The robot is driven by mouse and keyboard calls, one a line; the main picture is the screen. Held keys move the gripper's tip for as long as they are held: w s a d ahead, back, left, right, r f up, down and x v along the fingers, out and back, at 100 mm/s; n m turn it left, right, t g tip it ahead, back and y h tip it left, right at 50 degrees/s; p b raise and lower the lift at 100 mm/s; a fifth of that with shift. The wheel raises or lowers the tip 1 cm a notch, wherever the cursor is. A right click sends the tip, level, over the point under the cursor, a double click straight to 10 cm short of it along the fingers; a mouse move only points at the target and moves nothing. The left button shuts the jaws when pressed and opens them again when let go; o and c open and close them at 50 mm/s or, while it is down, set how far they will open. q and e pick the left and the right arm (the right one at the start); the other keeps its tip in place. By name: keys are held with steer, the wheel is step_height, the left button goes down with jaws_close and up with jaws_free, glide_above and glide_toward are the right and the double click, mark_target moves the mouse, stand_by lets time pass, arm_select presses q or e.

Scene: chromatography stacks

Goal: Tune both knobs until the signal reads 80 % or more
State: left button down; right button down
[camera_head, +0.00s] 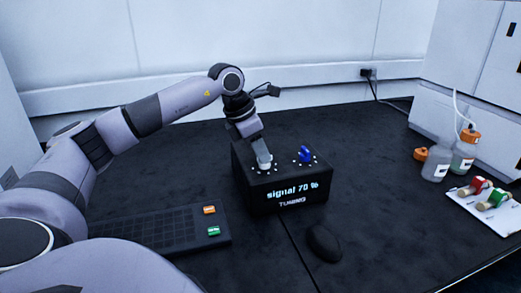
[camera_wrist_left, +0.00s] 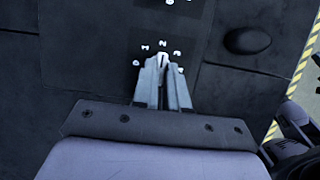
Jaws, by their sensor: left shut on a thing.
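A black tuning box (camera_head: 250,190) stands on the dark bench, and its front display reads "signal 70 %". A blue knob (camera_head: 305,154) sits on the right of its top, ringed by white marks, with no gripper on it. My left gripper (camera_head: 264,163) points down onto the left of the box top and is shut on the left knob. In the left wrist view the gripper's fingers (camera_wrist_left: 163,92) close around a light knob tip (camera_wrist_left: 163,58), with dial numbers around it. The fingers hide most of this knob. My right gripper is in neither view.
A black keyboard (camera_head: 150,232) with an orange and a green key lies left of the box. A dark mouse (camera_head: 324,243) lies in front. Bottles (camera_head: 464,150) and a white tray (camera_head: 478,213) with red and green items stand at right.

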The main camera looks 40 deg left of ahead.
arm_select(q)
steer(key=c, duration=1.2)
jaws_free()
steer(key=shift+o, duration=0.2)
steer(key=shift+r, duration=0.1)
steer(key=v, duration=0.7)
steer(key=shift+p, duration=0.4)
